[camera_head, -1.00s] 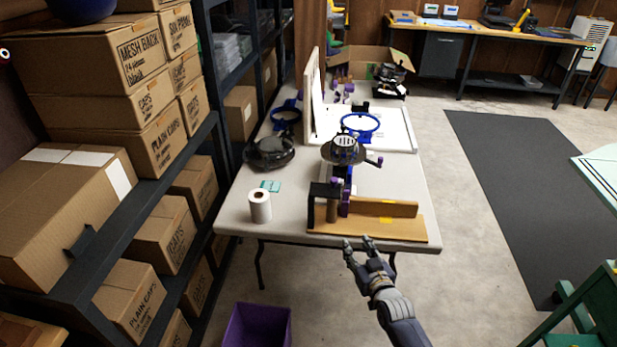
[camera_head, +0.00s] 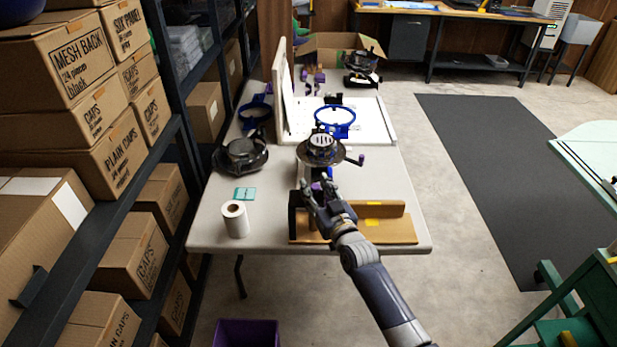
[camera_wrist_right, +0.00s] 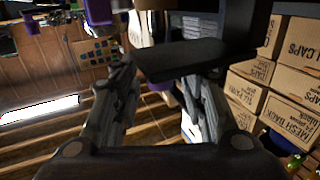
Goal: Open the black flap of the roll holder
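The roll holder, with a wooden base (camera_head: 390,233) and a black upright end (camera_head: 294,216), stands at the table's near edge. Its black flap is mostly hidden behind my right gripper in the head view. In the right wrist view the black flap (camera_wrist_right: 182,60) lies across the fingertips. My right gripper (camera_head: 318,190) is over the holder's left part, and its two fingers (camera_wrist_right: 160,85) are spread apart with nothing gripped. I cannot tell whether a fingertip touches the flap. My left gripper is not in view.
A white roll (camera_head: 235,220) stands on the table (camera_head: 215,205) left of the holder. A cap press (camera_head: 320,150) is just behind it, and a black round fixture (camera_head: 242,154) is at left. Shelves with cardboard boxes (camera_head: 135,265) stand left; a purple bin (camera_head: 247,334) is below.

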